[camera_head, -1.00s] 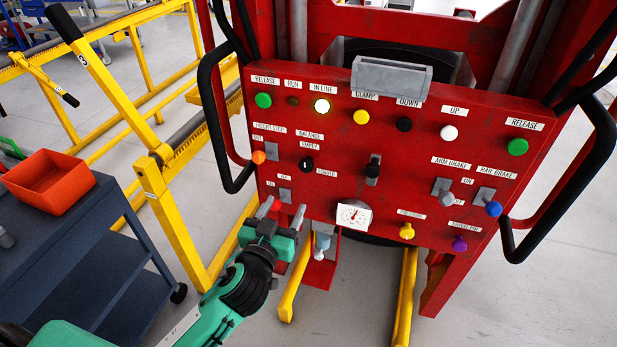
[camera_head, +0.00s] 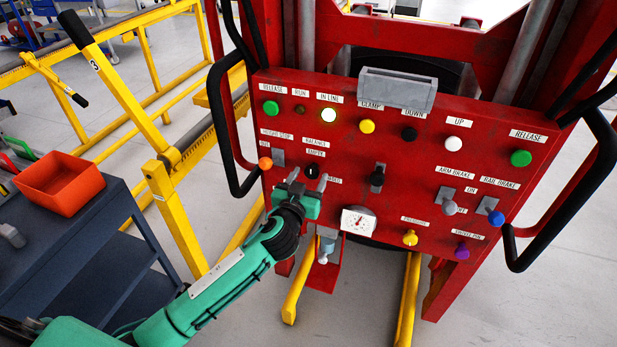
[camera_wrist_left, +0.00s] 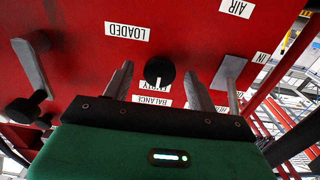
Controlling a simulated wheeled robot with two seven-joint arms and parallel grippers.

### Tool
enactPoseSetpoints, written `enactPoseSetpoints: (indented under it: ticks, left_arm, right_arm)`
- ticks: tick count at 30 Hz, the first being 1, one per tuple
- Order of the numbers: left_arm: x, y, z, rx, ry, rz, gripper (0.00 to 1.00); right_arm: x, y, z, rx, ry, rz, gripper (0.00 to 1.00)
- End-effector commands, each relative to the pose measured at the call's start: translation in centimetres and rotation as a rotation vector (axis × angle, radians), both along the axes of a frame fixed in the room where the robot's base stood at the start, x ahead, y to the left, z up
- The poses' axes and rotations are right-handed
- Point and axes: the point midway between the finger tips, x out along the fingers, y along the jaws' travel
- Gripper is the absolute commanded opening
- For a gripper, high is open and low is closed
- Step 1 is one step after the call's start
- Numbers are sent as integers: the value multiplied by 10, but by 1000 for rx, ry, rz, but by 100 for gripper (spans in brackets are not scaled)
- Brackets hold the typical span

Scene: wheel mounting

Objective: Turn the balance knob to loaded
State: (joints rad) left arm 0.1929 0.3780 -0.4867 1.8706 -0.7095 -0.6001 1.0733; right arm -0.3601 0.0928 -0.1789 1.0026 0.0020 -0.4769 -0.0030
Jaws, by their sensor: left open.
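The balance knob (camera_head: 312,171) is a small black round knob on the red panel, below the BALANCE and EMPTY labels. In the left wrist view, upside down, the knob (camera_wrist_left: 159,71) has a white mark on the side toward the EMPTY label (camera_wrist_left: 152,87). The LOADED label (camera_wrist_left: 128,31) is off to its left there. My green left gripper (camera_head: 307,178) is open in front of the knob. In the left wrist view its fingertips (camera_wrist_left: 160,80) stand on either side of the knob, with gaps; I cannot tell how deep they reach. My right gripper is not seen.
The red panel (camera_head: 350,190) carries several other knobs and levers. A lever on a grey plate (camera_wrist_left: 230,75) is close beside one finger. A white gauge (camera_head: 358,221) sits to the lower right. A dark cart with an orange bin (camera_head: 60,182) stands at the left.

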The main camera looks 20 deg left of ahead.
Motion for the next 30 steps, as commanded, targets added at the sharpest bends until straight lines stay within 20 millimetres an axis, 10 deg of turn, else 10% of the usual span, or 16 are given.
enactPoseSetpoints:
  ticks: [8, 15, 30]
  left_arm:
    - [1, 0, 0, 0, 0, 0, 58]
    - [1, 0, 0, 0, 0, 0, 13]
    - [1, 0, 0, 132, -5, 1, 13]
  right_arm:
    - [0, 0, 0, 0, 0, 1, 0]
    - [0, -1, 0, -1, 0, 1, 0]
    - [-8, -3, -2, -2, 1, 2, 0]
